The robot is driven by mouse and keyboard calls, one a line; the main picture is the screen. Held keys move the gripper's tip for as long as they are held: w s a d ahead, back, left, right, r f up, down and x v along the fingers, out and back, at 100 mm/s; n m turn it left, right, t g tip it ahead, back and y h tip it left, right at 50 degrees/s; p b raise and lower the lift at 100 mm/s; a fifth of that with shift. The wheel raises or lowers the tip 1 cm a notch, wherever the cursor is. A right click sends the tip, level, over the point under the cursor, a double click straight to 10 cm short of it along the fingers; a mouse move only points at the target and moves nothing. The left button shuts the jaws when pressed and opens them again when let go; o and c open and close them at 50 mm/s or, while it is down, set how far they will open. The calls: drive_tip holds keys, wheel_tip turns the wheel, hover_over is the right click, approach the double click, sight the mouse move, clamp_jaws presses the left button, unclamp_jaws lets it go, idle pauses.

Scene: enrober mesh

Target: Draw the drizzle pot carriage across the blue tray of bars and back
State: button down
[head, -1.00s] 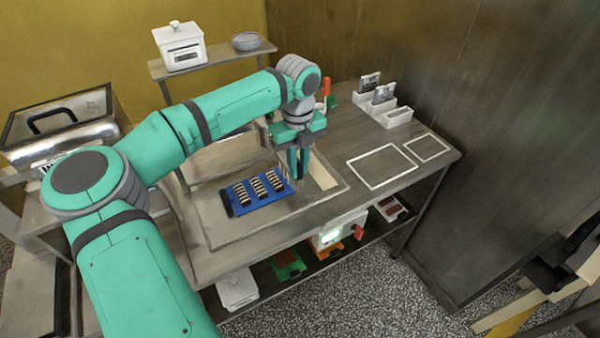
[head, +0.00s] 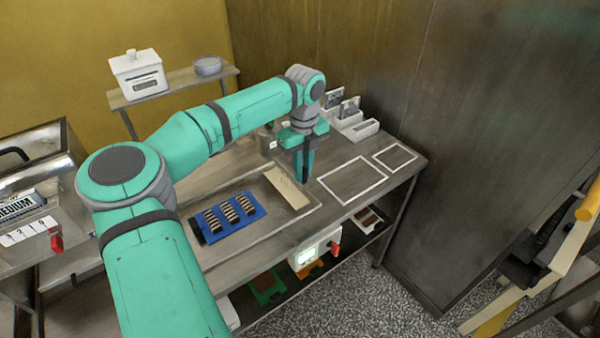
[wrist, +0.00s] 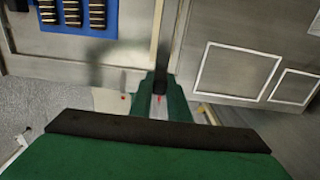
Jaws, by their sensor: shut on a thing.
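The blue tray (head: 260,212) lies flat on the bench at left of my gripper, with rows of striped dark bars (head: 229,213) on it. Part of the tray also shows at the top left of the wrist view (wrist: 111,17). My gripper (head: 304,181) points down to the right of the tray, beyond a cream strip. In the wrist view my gripper (wrist: 161,93) is shut on a slim dark bar (wrist: 162,72) between its fingers. I cannot tell whether this bar belongs to the drizzle pot carriage; no pot shows clearly, and my arm hides part of the bench.
White-outlined rectangles (head: 352,181) mark clear bench to the right. White holders (head: 357,128) with packets stand behind them. A raised shelf (head: 175,87) carries a white container (head: 139,73) and a grey bowl (head: 208,66). A tall dark panel (head: 470,130) bounds the right side.

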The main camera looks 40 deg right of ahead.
drive_tip(key=shift+w+d+r, duration=0.1)
drive_tip(key=shift+d, duration=0.1)
drive_tip(key=c, duration=1.7)
unclamp_jaws()
drive_tip(key=shift+w+d, duration=0.1)
drive_tip(key=shift+a, duration=0.3)
drive_tip(key=shift+s+d, duration=0.2)
drive_tip(key=shift+d, duration=0.05)
drive_tip(key=shift+s+d+r, duration=0.15)
drive_tip(key=shift+r, duration=0.1)
drive_tip(key=r, duration=0.6)
drive_tip(key=a+r, duration=0.1)
drive_tip(key=r, duration=0.2)
drive_tip(key=shift+w+r, duration=0.15)
drive_tip(key=shift+w, duration=0.25)
drive_tip(key=shift+r, duration=0.45)
